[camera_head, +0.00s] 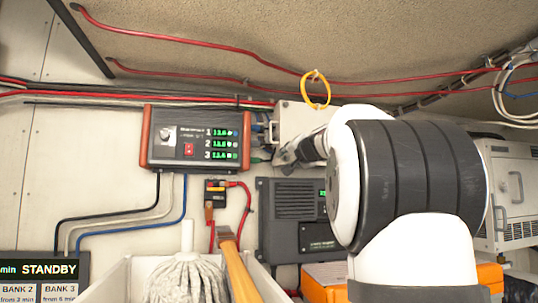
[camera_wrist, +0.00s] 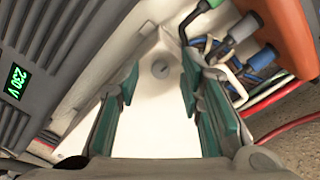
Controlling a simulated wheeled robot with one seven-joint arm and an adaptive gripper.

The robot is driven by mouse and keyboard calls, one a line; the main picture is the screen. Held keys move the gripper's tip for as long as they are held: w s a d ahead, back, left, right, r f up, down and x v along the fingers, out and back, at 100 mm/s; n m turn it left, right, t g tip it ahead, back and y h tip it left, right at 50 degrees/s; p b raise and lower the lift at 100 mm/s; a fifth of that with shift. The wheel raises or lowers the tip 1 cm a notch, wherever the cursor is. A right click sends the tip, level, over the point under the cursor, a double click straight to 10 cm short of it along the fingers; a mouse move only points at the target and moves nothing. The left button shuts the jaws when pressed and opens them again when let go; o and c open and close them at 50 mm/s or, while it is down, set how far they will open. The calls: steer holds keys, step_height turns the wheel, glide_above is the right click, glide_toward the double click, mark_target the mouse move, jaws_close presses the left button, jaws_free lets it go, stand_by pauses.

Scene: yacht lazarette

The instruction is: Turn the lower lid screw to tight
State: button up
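A pale box (camera_head: 297,121) with a white lid is on the wall in the head view, partly hidden by my arm. In the wrist view the white lid (camera_wrist: 155,125) lies in front of my gripper. One small round grey screw (camera_wrist: 160,70) shows near the lid's narrow far end, between the fingertips in the picture. I cannot tell its turn or whether the fingers touch it. My gripper (camera_wrist: 159,73) is open, with teal pads on both sides of the screw and nothing between them. In the head view my gripper (camera_head: 287,156) is at the box's lower part.
A charger panel (camera_head: 195,138) with green readouts is left of the box. A dark ribbed unit (camera_head: 290,215) sits below; its 230 V display (camera_wrist: 17,81) is close in the wrist view. Cables and connectors (camera_wrist: 250,50) crowd the other side. A yellow ring (camera_head: 317,88) hangs above.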

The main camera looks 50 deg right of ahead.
steer(key=shift+w, duration=0.25)
jaws_close()
